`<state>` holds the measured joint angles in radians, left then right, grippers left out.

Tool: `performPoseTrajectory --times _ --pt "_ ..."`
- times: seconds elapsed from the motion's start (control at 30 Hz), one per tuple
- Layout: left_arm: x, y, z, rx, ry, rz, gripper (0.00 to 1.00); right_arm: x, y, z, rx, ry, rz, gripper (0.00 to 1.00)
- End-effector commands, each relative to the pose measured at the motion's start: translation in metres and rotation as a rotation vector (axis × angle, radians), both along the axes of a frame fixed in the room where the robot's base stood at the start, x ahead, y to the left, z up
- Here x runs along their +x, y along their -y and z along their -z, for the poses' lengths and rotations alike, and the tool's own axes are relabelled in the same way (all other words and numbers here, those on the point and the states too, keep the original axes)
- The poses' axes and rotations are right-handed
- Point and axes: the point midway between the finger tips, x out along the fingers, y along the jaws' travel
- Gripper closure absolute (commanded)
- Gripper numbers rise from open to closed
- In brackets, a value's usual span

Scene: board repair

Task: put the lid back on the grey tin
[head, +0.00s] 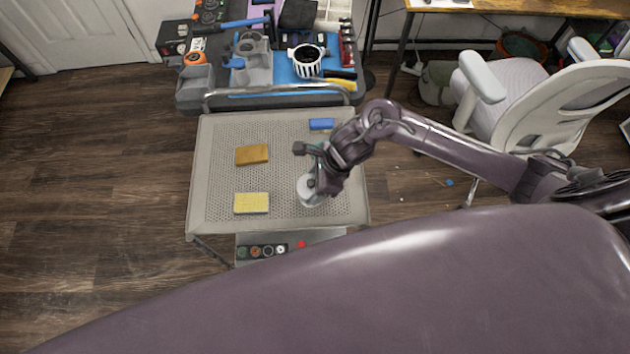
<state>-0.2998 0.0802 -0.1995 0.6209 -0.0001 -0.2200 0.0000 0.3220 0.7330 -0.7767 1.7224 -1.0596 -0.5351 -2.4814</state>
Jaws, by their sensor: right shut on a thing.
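My right gripper (307,172) is over the right part of the perforated grey table, its arm coming in from the right. It is shut on a light grey round thing (308,192), which looks like the lid. The gripper covers part of this thing. I cannot tell whether the grey tin is under it, or whether the lid touches the tin. No separate grey tin shows elsewhere on the table. My left gripper is not in view.
The perforated table (215,160) holds an orange-brown block (252,154), a yellow block (251,203) and a blue block (321,124). A cluttered tool cart (205,103) stands behind, and an office chair (515,90) at the right. The table's left side is clear.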

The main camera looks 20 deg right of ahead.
Motion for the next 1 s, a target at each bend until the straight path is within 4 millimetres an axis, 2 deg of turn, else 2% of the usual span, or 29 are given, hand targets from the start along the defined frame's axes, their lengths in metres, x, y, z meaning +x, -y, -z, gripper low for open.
performPoseTrajectory --times 1.0 --pt "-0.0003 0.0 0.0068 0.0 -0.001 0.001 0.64 0.0002 0.0006 -0.0001 0.0 0.0 0.0 0.57"
